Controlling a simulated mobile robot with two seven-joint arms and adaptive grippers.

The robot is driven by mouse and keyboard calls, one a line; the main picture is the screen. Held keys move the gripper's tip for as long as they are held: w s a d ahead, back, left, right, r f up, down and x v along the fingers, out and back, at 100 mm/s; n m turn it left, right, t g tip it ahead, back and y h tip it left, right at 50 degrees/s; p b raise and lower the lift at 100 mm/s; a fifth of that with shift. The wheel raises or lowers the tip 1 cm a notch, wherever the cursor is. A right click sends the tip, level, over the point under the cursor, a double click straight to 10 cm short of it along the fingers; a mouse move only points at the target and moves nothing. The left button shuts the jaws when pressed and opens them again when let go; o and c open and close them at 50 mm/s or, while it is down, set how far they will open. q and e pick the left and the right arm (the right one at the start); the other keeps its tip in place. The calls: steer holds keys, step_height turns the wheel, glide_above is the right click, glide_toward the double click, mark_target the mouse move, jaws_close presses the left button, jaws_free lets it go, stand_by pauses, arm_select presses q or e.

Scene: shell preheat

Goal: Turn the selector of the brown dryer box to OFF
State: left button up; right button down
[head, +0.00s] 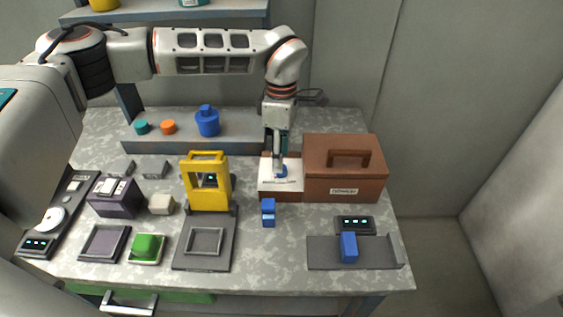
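The brown dryer box (370,158) stands at the right back of the table with its handled lid down. A white panel (294,183) is at its left end, with a blue selector knob (282,171) on it. My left gripper (277,169) points straight down at the knob, its fingertips at or just beside it. The fingers overlap in this view, so I cannot tell whether they are closed on the knob. The fingers partly hide the knob, and its set position is not readable. My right gripper is not in view.
A yellow frame press (208,204) stands left of the box. A blue block (268,212) stands in front of the panel. Another blue block (348,247) sits on a grey tray (380,254) at the right front. A blue bottle (207,123) stands on the back ledge.

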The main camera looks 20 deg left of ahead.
arm_select(q)
steer(key=shift+f, duration=1.65)
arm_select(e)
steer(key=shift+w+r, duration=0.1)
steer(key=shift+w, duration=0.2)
arm_select(q)
steer(key=shift+s, duration=0.1)
steer(key=c, duration=1.1)
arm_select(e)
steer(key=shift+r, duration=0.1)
